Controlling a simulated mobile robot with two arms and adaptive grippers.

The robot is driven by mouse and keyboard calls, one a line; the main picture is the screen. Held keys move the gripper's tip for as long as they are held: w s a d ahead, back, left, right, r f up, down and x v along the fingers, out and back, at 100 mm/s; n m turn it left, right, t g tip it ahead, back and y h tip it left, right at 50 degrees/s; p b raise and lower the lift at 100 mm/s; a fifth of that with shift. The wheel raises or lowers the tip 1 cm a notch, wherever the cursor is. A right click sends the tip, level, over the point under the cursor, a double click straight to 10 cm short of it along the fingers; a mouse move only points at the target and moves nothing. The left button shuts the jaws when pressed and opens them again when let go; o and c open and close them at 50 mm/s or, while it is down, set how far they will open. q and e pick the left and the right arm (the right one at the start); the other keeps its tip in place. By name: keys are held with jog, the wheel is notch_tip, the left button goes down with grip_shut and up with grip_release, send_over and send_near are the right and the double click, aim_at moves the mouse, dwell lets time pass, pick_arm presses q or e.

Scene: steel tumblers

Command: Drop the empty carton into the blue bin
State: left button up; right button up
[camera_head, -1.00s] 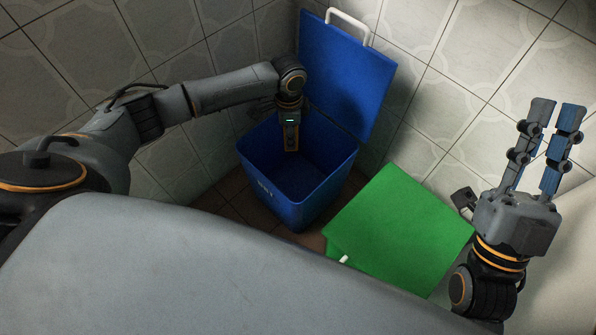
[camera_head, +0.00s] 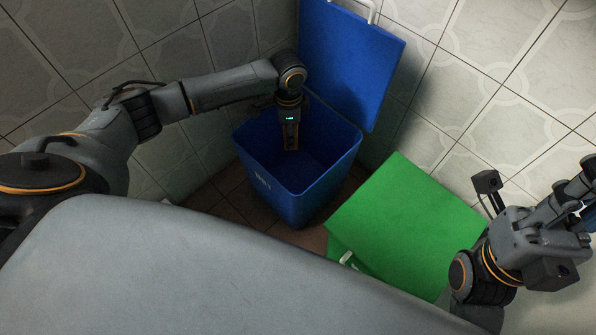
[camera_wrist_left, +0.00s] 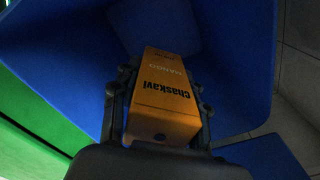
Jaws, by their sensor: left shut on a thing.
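The blue bin (camera_head: 258,165) stands on the floor with its lid (camera_head: 350,62) raised against the wall. My left gripper (camera_head: 291,147) points down into the bin's opening. In the left wrist view my left gripper (camera_wrist_left: 163,78) is shut on an orange carton (camera_wrist_left: 165,110) with dark lettering, and the bin's blue walls (camera_wrist_left: 62,55) surround it.
A green lid or panel (camera_head: 405,220) lies tilted right of the blue bin. Tiled walls (camera_head: 480,80) form a corner behind the bins. A bit of brown tiled floor (camera_head: 235,205) shows around the blue bin.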

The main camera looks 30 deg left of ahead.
pick_arm(q)
jog(key=o, duration=1)
notch_tip(320, 180, up, 12)
dwell(0.6)
